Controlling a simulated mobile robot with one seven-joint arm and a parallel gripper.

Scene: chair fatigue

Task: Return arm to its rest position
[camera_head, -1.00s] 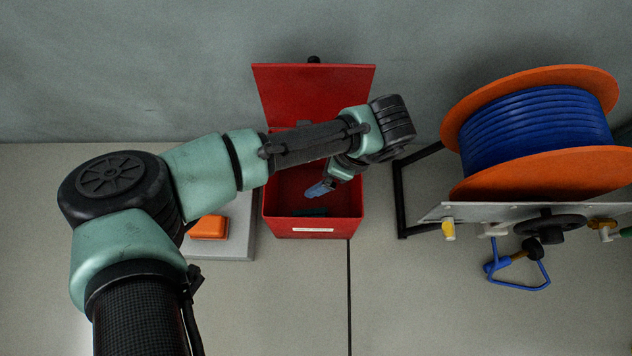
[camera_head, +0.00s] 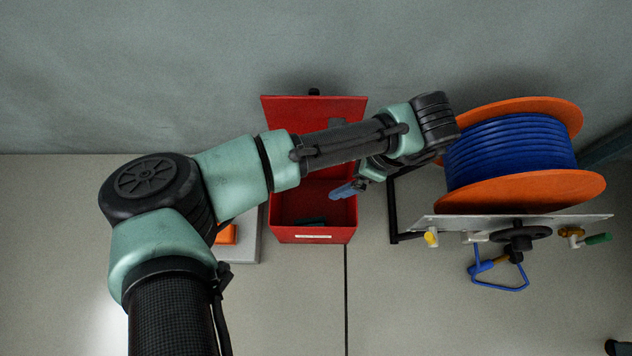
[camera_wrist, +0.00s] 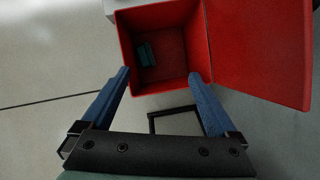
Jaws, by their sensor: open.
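My gripper (camera_head: 345,190) has blue fingers and is at the right side of the open red box (camera_head: 312,234) in the head view. In the wrist view the two blue fingers of my gripper (camera_wrist: 160,85) are spread wide with nothing between them. The red box (camera_wrist: 168,82) lies ahead of the fingertips, its lid (camera_wrist: 255,45) swung open to the right. A small dark teal item (camera_wrist: 147,54) lies inside the box. My arm crosses over the back of the box and hides part of its lid and inside.
A cable reel with blue cable (camera_head: 510,150) and orange flanges stands on a frame at the right, close to my wrist. A blue-handled valve (camera_head: 498,275) is below it. A grey pad with an orange block (camera_head: 226,235) is left of the box, partly hidden by my arm.

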